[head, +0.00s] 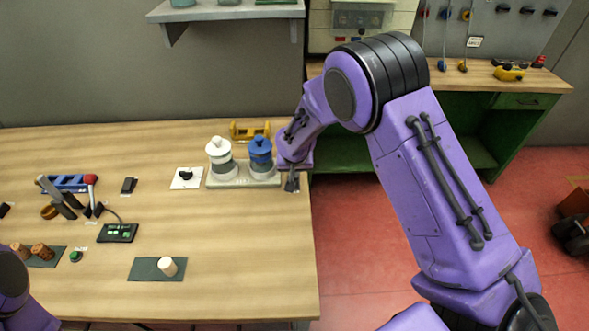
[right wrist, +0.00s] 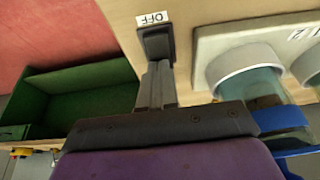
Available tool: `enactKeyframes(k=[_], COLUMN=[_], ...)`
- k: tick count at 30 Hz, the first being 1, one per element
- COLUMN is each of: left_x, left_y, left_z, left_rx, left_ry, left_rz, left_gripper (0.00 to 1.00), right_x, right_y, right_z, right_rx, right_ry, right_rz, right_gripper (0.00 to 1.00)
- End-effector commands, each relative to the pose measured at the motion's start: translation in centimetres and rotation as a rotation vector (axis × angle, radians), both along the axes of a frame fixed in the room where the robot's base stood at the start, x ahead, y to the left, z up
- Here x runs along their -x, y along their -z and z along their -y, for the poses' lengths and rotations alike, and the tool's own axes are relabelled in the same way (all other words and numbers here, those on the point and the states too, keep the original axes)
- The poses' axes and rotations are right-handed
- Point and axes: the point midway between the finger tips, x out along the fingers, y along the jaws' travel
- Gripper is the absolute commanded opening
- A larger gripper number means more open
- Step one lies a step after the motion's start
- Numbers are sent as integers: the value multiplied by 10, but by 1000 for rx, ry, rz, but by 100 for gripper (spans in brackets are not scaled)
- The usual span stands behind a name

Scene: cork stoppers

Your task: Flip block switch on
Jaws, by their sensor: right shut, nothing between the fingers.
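The block switch (right wrist: 155,42) is a small black block at the table's edge, with a white label reading OFF beyond it in the right wrist view. In the head view my right gripper (head: 291,184) reaches down at the table's right edge, beside the blue-lidded jar, and largely hides the switch. My right gripper also shows in the right wrist view (right wrist: 157,72); its fingers are together and empty, with the tips at the switch's near end. I cannot tell whether they touch it. Only purple links of my left arm show at the lower left; its gripper is out of view.
A pale base (head: 217,182) with a white-lidded jar (head: 219,153) and a blue-lidded jar (head: 261,156) stands just left of my right gripper. A yellow object (head: 249,131) lies behind them. A green cabinet (head: 524,118) stands to the right. The table's front right is clear.

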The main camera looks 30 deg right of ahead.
Motion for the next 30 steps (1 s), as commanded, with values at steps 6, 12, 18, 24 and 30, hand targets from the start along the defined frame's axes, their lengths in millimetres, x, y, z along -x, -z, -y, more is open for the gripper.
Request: enactKeyframes(k=[6,12,18,24,30], left_x=[0,0,0,0,0], left_y=[0,-2,-1,-5,-10], left_z=[0,0,0,0,0], left_rx=[0,0,0,0,0], left_ry=[0,0,0,0,0], left_rz=[0,0,0,0,0], left_gripper=[40,40,40,40,40], right_x=[0,-4,-2,4,14], right_y=[2,7,8,8,9], right_z=[0,2,2,-1,-6], right_rx=[0,1,0,0,0], right_ry=[0,1,0,0,0], right_rz=[0,0,-3,-7,-11], right_gripper=[0,0,0,0,0])
